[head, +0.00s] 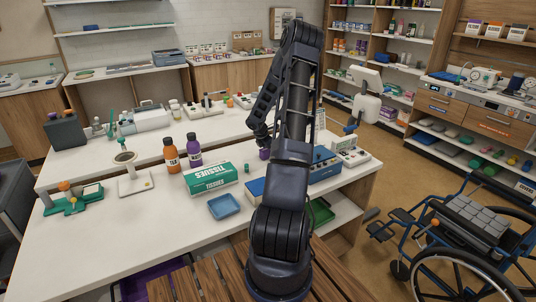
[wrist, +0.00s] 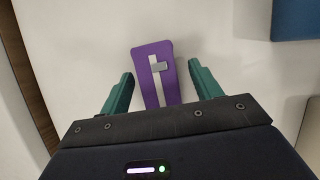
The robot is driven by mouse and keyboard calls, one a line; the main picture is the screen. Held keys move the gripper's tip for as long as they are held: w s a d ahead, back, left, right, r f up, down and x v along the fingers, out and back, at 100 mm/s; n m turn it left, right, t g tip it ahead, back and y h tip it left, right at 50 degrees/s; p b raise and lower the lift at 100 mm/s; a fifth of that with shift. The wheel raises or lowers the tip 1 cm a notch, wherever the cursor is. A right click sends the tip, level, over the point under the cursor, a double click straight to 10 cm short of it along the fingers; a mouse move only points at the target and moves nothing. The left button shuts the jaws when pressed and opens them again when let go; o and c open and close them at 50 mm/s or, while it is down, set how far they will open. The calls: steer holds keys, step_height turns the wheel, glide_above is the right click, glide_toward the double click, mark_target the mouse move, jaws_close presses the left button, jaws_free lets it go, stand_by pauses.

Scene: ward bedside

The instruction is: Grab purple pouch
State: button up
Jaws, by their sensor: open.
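The near end of the pouch is hidden behind the gripper body. In the head view my arm hides most of this spot; a small purple patch (head: 264,154) shows beside the arm's end, probably the pouch.
A blue object (wrist: 294,18) is at the wrist view's upper right. In the head view, a green tissue box (head: 210,179), a blue tray (head: 223,206), an orange bottle (head: 171,157) and a purple bottle (head: 194,152) stand left of my arm. A wheelchair (head: 465,235) stands at right.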

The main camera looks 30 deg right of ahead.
stand_by(0.3)
steer(key=c, duration=1.1)
